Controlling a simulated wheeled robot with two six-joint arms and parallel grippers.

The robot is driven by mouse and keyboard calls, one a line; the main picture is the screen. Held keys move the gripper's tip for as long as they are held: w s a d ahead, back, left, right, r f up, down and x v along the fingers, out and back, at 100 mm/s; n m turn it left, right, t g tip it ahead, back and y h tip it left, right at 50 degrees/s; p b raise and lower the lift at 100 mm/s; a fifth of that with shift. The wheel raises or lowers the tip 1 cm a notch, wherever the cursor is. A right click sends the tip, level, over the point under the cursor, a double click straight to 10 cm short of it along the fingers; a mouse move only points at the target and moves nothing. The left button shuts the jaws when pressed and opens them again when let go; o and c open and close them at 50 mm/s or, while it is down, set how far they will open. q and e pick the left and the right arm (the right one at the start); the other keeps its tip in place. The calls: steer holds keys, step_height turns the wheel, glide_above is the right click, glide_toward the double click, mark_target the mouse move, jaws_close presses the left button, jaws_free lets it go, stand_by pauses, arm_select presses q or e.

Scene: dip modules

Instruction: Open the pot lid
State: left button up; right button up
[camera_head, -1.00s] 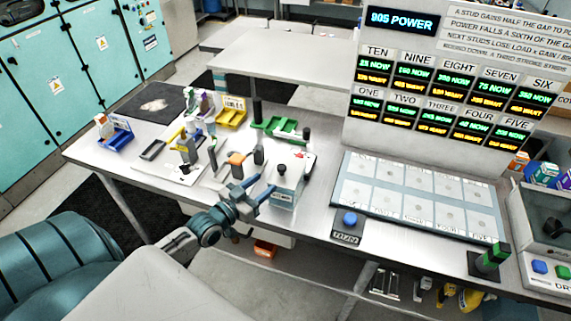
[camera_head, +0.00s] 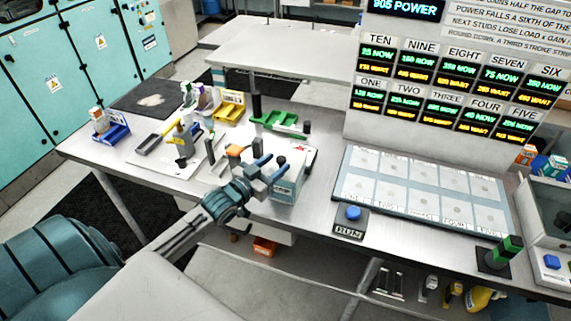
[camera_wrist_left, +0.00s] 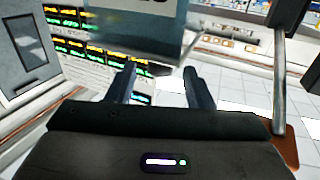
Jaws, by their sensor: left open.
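A pale box-shaped pot (camera_head: 287,188) stands near the front edge of the bench. A dark round knob (camera_head: 281,160) sits on its top. I take that top as the lid, and the lid looks shut. My left gripper (camera_head: 272,167) is open at the left side of the pot top, with its fingers reaching toward the knob. I cannot tell whether they touch it. In the left wrist view, the open fingers (camera_wrist_left: 160,84) have an empty gap between them. A blurred grey box face (camera_wrist_left: 135,30) hangs across the top there, probably the pot. My right gripper is not in view.
A sloped panel of pale pads (camera_head: 420,190) and a blue button (camera_head: 353,213) lie to the right. Green (camera_head: 278,122), yellow (camera_head: 229,108) and blue (camera_head: 112,133) trays stand behind and left. Several upright tools crowd the bench left of the pot.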

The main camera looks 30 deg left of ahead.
mark_target(284, 157)
arm_select(q)
steer(key=w, duration=0.1)
steer(key=w+b, duration=0.1)
steer(key=w, duration=0.1)
steer(key=shift+w+d+b, duration=0.3)
steer(key=shift+b, duration=0.05)
steer(key=shift+w+d, duration=0.15)
steer(key=shift+w, duration=0.5)
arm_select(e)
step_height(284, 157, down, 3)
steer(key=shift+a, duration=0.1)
arm_select(q)
jaws_close()
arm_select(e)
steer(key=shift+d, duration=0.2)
